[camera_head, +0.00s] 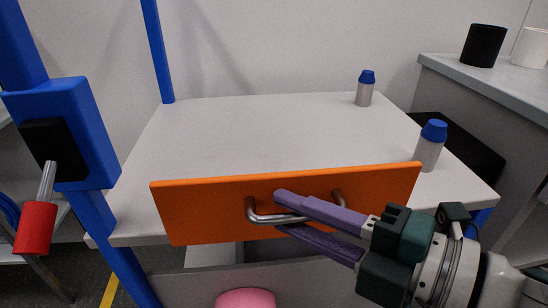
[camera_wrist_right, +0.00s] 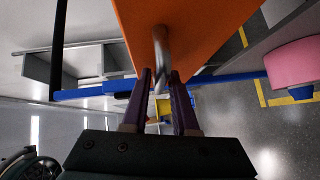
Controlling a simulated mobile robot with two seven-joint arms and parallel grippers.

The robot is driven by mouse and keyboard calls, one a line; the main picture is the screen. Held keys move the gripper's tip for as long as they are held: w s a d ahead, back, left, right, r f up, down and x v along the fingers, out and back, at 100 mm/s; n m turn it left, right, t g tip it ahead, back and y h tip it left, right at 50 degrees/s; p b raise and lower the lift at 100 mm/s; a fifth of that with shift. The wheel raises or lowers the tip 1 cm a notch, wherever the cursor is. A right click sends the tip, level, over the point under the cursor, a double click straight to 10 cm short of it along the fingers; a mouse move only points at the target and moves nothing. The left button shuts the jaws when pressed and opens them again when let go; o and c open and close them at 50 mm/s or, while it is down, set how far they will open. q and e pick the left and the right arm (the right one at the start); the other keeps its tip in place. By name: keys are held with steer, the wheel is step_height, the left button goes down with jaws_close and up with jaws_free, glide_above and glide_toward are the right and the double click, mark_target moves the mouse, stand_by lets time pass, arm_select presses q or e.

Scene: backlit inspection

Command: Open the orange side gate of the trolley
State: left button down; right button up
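The orange side gate (camera_head: 200,208) stands upright across the front edge of the trolley's pale top (camera_head: 220,130). A bent metal handle (camera_head: 252,212) is fixed to its near face. My right gripper (camera_head: 281,211) is at the handle, with one purple finger above the bar and one below. In the right wrist view, the handle (camera_wrist_right: 160,45) runs between the two fingers (camera_wrist_right: 161,75) of the open gripper, with narrow gaps beside it. The orange gate (camera_wrist_right: 195,25) fills the top of that view. My left gripper is not in view.
Two blue-capped bottles (camera_head: 365,90) (camera_head: 430,148) stand on the trolley top. A blue post (camera_head: 88,130) carries a black block and a red-gripped lever (camera_head: 37,225) at left. A pink round object (camera_head: 245,298) is below the gate. A grey counter (camera_head: 480,80) stands at right.

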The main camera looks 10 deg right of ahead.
jaws_close()
stand_by(1.3)
